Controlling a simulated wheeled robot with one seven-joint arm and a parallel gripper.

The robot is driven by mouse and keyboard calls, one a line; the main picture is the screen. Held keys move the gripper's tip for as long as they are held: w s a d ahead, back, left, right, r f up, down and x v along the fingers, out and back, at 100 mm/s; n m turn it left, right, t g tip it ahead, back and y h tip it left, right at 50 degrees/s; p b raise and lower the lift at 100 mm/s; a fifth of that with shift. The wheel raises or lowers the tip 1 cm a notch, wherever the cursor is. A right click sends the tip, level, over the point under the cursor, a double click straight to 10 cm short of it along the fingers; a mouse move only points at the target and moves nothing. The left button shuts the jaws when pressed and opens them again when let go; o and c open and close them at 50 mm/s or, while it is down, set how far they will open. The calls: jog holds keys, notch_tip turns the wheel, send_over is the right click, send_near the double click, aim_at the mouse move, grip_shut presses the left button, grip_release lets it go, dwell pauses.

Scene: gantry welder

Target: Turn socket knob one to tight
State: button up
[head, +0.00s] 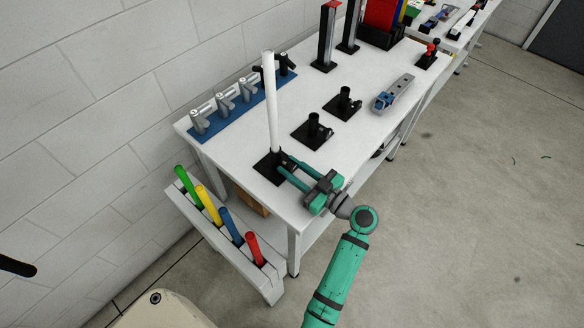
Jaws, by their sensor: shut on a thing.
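A white tube (270,105) stands upright in the nearest black socket (268,168) at the near end of the white table. My gripper (284,164) reaches in from the right, its green fingers at the right side of this socket. It is shut on what seems to be the socket's small knob, which is mostly hidden between the fingertips. The knob's turn angle cannot be told. Two more black sockets, a middle one (313,131) and a farther one (344,103), stand empty, each with a small dark knob at its side.
A blue board (240,106) with several grey clamp-like tools lies along the wall side. A grey-blue tool (393,94) lies to the right of the sockets. Black posts (326,40) stand farther back. A rack (217,238) with several coloured rods hangs at the table's near end. The floor at right is clear.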

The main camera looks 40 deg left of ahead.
jog(key=shift+m, duration=2.3)
jog(key=o, duration=1.1)
jog(key=shift+c, duration=0.2)
jog(key=d, duration=0.7)
jog(key=s+d, duration=0.1)
jog(key=d, duration=0.3)
